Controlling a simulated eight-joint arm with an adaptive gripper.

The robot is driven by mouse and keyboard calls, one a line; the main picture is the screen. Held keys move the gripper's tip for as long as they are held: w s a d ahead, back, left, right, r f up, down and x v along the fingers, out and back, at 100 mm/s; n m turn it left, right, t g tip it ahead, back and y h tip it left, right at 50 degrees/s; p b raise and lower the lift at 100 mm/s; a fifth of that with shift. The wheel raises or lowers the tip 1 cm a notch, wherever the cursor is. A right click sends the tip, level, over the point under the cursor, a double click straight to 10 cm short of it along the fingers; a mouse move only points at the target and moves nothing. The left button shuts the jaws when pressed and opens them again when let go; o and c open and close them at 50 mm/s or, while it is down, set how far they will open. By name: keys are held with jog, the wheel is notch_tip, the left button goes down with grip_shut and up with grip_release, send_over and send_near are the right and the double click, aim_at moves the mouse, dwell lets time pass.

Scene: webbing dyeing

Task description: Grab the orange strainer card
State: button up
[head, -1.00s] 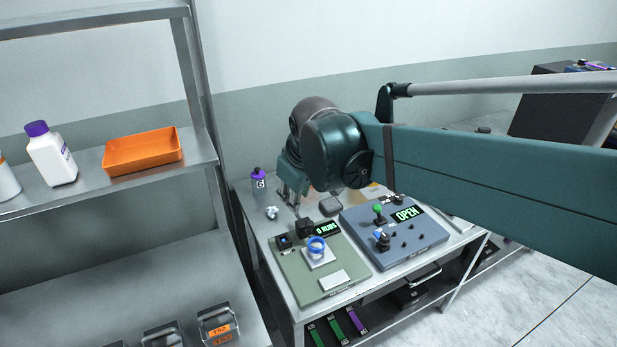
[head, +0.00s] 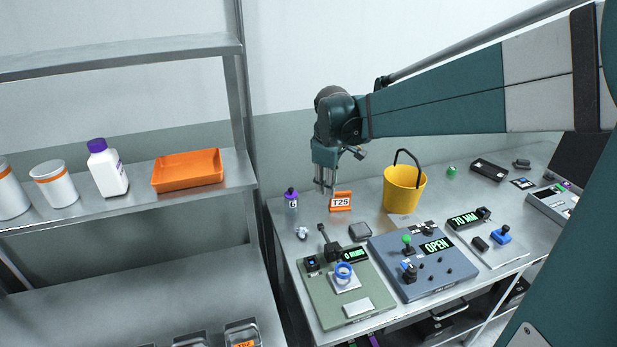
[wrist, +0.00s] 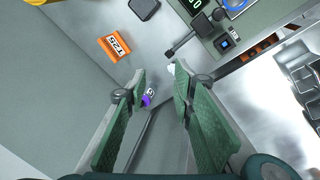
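An orange card with a white T25 label (head: 340,201) stands on the grey workbench (head: 283,216), left of a yellow bucket. It also shows in the wrist view (wrist: 112,47), at the upper left. My gripper (head: 325,188) points down just left of the card in the head view, above the bench. In the wrist view my gripper's green fingers (wrist: 159,70) are spread apart with nothing between their tips. The card lies outside the fingers there, up and to the left.
A purple-capped bottle (head: 291,198) stands left of my gripper, near the bench's left edge. The yellow bucket (head: 404,190) stands right of the card. A green panel (head: 315,285) and a blue panel (head: 420,285) fill the front. A metal shelf (head: 130,205) stands left.

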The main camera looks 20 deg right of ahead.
jog(key=w+d+f+n+g+p, duration=0.1)
jog(key=w+d+f+n+p, duration=0.15)
jog(key=w, duration=0.35)
jog(key=w+d+f+n+g+p, duration=0.1)
jog(key=w+d+f+p, duration=0.1)
jog(key=w+d+f, duration=0.3)
jog(key=n+g+p, duration=0.1)
jog(key=n+p, duration=0.2)
jog(key=n, duration=0.1)
send_over(341, 194)
jog(key=a, duration=0.1)
jog(key=shift+m+h, duration=0.25)
jog(key=shift+h, duration=0.05)
jog(key=shift+w+a+f, duration=0.1)
jog(key=shift+w+f, duration=0.1)
jog(key=shift+f, duration=1.55)
jog(key=shift+w+a+f, duration=0.1)
jog(key=shift+w+f, duration=0.1)
jog(key=shift+f, duration=1.55)
jog(key=shift+f, duration=0.1)
jog(key=shift+d+f, duration=0.25)
jog(key=shift+f, duration=0.9)
jog(key=shift+f, duration=0.1)
jog(key=shift+d+f, duration=0.25)
jog(key=shift+f, duration=1)
jog(key=shift+d+f, duration=0.25)
jog(key=shift+f, duration=1)
